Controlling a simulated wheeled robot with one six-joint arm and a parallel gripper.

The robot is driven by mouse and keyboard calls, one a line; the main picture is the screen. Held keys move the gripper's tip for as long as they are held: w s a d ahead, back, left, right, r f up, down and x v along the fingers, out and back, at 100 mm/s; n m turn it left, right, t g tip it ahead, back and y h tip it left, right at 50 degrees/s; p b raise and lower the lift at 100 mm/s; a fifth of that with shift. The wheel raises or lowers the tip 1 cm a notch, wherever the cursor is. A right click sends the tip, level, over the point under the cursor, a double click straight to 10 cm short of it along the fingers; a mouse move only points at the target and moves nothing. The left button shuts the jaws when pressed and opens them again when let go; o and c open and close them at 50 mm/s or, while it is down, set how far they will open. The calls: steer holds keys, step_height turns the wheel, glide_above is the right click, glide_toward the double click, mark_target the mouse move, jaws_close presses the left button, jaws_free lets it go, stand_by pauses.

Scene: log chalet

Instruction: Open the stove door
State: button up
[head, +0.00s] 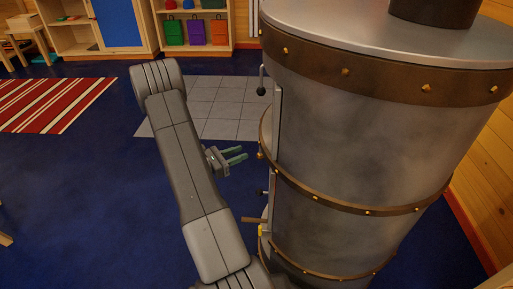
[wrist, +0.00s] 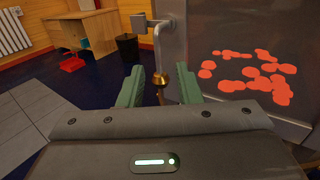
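The stove (head: 365,130) is a tall grey metal cylinder with brass-coloured bands, on the right of the head view. Its door (head: 277,120) shows nearly edge-on at the stove's left side and looks shut. In the wrist view the door front (wrist: 202,30) has a pane with glowing red-orange patches (wrist: 250,72). A bent grey handle bar (wrist: 158,45) runs along the door's left side. A brass knob (wrist: 160,78) shows between my fingers. My gripper (head: 238,155) is open, its two green fingers pointing at the stove's side. I see no clear contact; the exact gap is unclear.
Grey floor tiles (head: 205,105) lie beyond my arm. A striped rug (head: 50,104) is on the left. Shelves with coloured bags (head: 195,30) stand at the back. The wrist view shows a dark bin (wrist: 127,47) and a wooden desk (wrist: 85,28).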

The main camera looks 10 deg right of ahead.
steer(key=b+x, duration=0.1)
steer(key=x, duration=0.7)
steer(key=shift+w+b, duration=0.2)
steer(key=shift+b, duration=0.15)
jaws_close()
